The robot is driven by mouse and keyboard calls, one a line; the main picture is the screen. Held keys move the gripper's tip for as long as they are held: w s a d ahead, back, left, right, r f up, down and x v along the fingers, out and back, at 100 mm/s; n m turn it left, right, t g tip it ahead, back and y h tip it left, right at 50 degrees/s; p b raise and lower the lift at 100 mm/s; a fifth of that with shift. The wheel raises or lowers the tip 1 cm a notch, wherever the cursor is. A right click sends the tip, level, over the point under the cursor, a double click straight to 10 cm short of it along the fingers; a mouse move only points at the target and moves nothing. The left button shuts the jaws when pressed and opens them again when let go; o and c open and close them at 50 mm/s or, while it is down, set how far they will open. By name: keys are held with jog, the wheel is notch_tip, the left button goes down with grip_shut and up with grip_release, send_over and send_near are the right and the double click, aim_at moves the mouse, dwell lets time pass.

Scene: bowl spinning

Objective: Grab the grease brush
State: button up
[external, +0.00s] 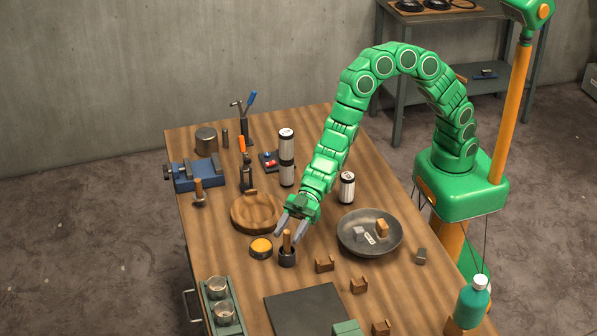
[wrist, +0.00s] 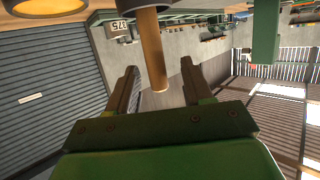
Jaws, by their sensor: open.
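The grease brush (external: 286,239) appears as an upright wooden handle standing in a small black cup (external: 287,257) on the workbench; its lower end is hidden in the cup. My gripper (external: 289,239) is open, with its two grey fingers pointing down near the handle. In the wrist view, the brush handle (wrist: 155,60) shows as a wooden rod between the two open fingers of my gripper (wrist: 163,85), apart from both.
A round tin with yellow contents (external: 261,246) sits just left of the cup. A wooden bowl (external: 240,213) lies behind it, and a dark pan (external: 350,238) with small blocks lies to the right. Small wooden blocks (external: 324,264) and a dark plate (external: 306,310) are in front.

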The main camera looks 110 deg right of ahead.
jog(key=shift+x, duration=1.65)
jog(key=shift+d, duration=0.1)
grip_shut()
